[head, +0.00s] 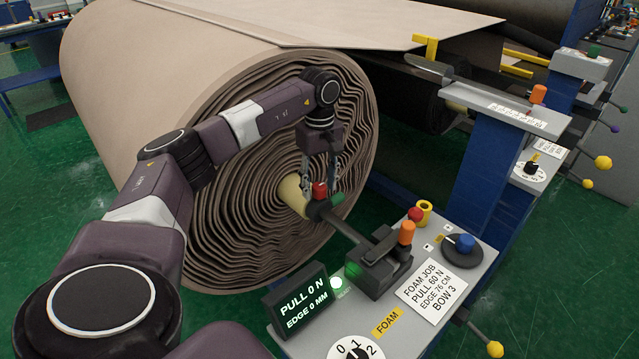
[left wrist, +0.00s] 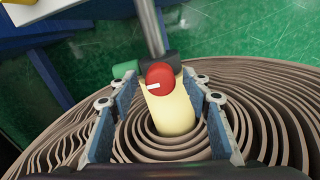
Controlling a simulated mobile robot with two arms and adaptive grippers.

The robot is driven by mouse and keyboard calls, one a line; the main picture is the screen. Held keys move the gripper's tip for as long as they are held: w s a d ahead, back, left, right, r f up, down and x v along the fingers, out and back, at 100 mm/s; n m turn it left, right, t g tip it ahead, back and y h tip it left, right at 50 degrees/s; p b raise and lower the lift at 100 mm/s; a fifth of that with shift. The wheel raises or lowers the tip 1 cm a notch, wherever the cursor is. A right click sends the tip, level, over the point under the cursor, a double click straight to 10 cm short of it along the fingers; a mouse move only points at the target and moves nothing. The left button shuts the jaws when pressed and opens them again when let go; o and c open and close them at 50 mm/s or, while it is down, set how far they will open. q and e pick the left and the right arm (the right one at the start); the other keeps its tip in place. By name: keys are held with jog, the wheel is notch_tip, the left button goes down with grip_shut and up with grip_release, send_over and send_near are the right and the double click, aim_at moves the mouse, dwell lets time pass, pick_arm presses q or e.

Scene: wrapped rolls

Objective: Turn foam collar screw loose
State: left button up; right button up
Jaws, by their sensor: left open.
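The red collar screw (head: 319,190) sits on a dark collar (head: 320,208) where the steel bar (head: 352,233) meets the pale yellow core (head: 291,192) of the big foam roll (head: 215,150). In the left wrist view, the red screw (left wrist: 160,76) with a white mark shows at the end of the yellow core (left wrist: 170,112). My left gripper (head: 320,184) is open, its fingers hanging down around the red screw. In the left wrist view, the fingers (left wrist: 160,101) stand on either side with gaps, apart from it. My right gripper is out of view.
A green knob (head: 337,199) juts from the collar beside the red screw. A grey control panel (head: 462,290) carries an orange lever (head: 407,232), a blue knob (head: 466,242) and a display (head: 298,301) reading "PULL 0 N, EDGE 0 MM". A blue post (head: 482,160) stands behind it.

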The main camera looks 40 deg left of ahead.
pick_arm(q)
jog(key=shift+s, duration=0.1)
jog(key=c, duration=1.1)
jog(key=shift+c, duration=0.3)
